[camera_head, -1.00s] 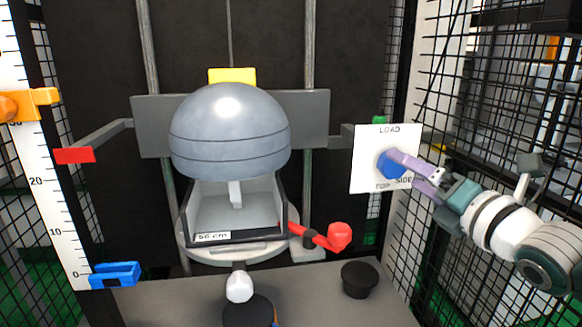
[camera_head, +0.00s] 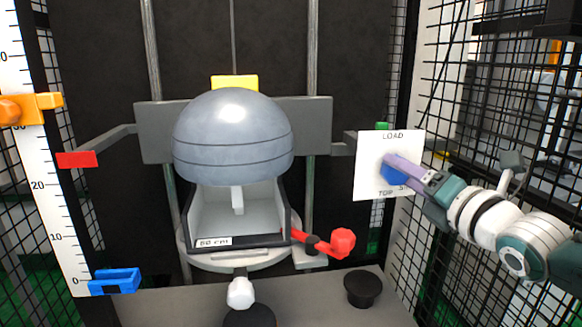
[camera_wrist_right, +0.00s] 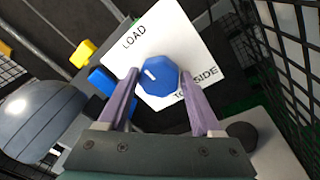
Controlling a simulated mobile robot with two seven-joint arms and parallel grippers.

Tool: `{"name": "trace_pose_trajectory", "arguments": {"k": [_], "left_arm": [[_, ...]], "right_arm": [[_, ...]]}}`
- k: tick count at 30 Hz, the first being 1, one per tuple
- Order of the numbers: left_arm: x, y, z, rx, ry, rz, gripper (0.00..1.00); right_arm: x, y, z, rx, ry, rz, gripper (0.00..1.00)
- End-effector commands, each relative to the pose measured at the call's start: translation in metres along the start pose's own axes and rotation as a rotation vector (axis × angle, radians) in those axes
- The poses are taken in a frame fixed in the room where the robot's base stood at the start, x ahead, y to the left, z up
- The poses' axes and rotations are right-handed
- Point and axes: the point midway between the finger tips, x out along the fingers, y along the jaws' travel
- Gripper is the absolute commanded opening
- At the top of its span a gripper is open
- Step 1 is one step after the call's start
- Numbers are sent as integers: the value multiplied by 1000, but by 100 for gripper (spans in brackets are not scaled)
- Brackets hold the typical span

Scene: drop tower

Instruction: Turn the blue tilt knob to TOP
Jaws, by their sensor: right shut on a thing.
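The blue tilt knob (camera_head: 393,174) is on a white panel (camera_head: 371,150) marked LOAD above, TOP below and SIDE at lower right. My right gripper (camera_head: 396,168) is shut on the knob, partly hiding it and the SIDE label. In the right wrist view the knob (camera_wrist_right: 158,77) is eight-sided and sits between the purple fingers (camera_wrist_right: 157,85). Its short white mark lies on its upper-left part, roughly on the LOAD half; the exact setting is unclear. The TOP label there is partly covered. My left gripper is not in view.
A grey dome (camera_head: 233,135) sits over a cradle left of the panel. A red lever (camera_head: 341,243) and a black knob (camera_head: 363,288) are below the panel. Wire mesh (camera_head: 455,90) stands close on the right. A height scale (camera_head: 52,190) is at far left.

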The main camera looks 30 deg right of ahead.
Motion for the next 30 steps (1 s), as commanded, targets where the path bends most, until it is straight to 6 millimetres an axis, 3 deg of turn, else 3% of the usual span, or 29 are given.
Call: {"name": "trace_pose_trajectory", "arguments": {"k": [1,10,20,30], "left_arm": [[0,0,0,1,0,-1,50],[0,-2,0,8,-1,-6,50],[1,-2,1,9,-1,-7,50],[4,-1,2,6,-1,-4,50]], "right_arm": [[0,0,0,0,0,1,44],[0,0,0,0,0,1,11],[0,0,0,48,-6,7,11],[0,-1,-2,286,-30,31,11]]}}
